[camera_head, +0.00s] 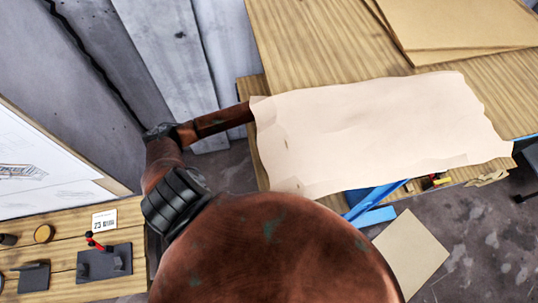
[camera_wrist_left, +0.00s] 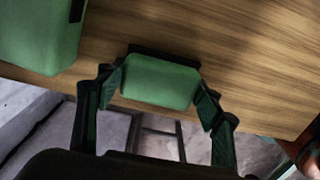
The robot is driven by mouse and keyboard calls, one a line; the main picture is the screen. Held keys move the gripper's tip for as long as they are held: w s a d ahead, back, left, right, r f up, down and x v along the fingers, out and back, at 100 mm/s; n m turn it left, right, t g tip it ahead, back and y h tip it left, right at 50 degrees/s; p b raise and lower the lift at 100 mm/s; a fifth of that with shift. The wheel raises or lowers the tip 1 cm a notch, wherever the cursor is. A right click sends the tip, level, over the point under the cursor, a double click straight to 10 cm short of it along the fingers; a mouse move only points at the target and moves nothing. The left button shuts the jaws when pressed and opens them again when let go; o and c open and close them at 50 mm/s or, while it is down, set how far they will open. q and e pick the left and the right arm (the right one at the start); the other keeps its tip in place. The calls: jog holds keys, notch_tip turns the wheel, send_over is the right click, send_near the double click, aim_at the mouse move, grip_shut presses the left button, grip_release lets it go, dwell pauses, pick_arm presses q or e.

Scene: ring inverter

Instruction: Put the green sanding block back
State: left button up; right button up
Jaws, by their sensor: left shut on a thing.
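The green sanding block (camera_wrist_left: 160,82), with a dark strip along its far side, sits between the two fingers of my left gripper (camera_wrist_left: 155,92) in the left wrist view. The fingers are closed on its sides. The block is over or at the edge of a wooden tabletop (camera_wrist_left: 220,50); I cannot tell whether it touches the wood. In the head view my left forearm reaches in from the left and its end goes under a pale wavy sheet (camera_head: 380,135), which hides the gripper and the block. My right gripper is in neither view.
A larger green object (camera_wrist_left: 40,35) with a dark edge stands at the wrist view's upper left. In the head view, brown boards (camera_head: 455,25) lie on the wooden bench (camera_head: 300,45). A blue frame (camera_head: 375,213) shows below the sheet. A side table (camera_head: 60,230) holds dark fixtures.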

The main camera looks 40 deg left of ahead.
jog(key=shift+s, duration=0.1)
pick_arm(q)
jog(key=shift+f, duration=0.15)
jog(key=o, duration=1.1)
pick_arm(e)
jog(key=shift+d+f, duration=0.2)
pick_arm(q)
jog(key=shift+r, duration=0.2)
jog(key=shift+r+b, duration=1.15)
jog(key=shift+r, duration=4.8)
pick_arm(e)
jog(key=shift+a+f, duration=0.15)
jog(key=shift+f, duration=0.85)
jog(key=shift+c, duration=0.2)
